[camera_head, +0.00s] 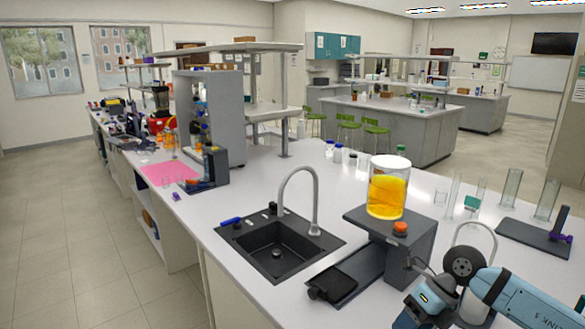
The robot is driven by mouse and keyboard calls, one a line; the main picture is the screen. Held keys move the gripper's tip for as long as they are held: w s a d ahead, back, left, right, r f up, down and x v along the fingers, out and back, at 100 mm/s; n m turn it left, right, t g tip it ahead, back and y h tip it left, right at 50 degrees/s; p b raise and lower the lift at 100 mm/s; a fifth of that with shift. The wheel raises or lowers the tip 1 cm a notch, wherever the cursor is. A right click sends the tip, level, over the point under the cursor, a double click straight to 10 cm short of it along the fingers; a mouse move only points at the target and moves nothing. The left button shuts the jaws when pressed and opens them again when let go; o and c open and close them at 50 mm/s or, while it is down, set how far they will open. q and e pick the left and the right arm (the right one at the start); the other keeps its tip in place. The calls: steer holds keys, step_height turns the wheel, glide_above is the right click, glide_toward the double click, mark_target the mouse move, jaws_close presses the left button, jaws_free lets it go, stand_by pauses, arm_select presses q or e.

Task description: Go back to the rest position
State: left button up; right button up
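Part of my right arm (520,298), blue and light grey, comes in at the bottom right corner, over the near right end of the bench. My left arm and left gripper are not in view. A glass vessel of yellow-orange liquid (387,190) stands upright on a dark grey stand (408,243), just beyond my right arm. An orange cap (400,228) sits at the stand's front edge. No held object shows.
The long white bench (330,190) holds a dark sink (280,250) with a grey faucet (299,195). Glass cylinders (511,186) and a dark stand base (535,240) are at right. A pink mat (168,173) and several instruments lie farther left. Floor (70,240) at left is clear.

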steer(key=s+a+m+t+y, duration=0.2)
steer(key=s+a+m+y, duration=0.4)
steer(key=a+y, duration=0.65)
steer(key=s+d+f+m+t+h, duration=0.3)
steer(key=s+f+m+h, duration=0.2)
steer(key=f+m, duration=0.3)
steer(key=s+d+f+m+t+h, duration=0.3)
steer(key=s+f+m+h, duration=0.2)
steer(key=m, duration=0.8)
steer(key=s+d+f+m+t+h+p, duration=0.1)
steer(key=s+f+m+t+h, duration=0.3)
steer(key=f+m, duration=0.6)
steer(key=s+d+f+h, duration=0.1)
steer(key=s+h, duration=0.1)
steer(key=s, duration=0.1)
steer(key=shift+d+m, duration=0.4)
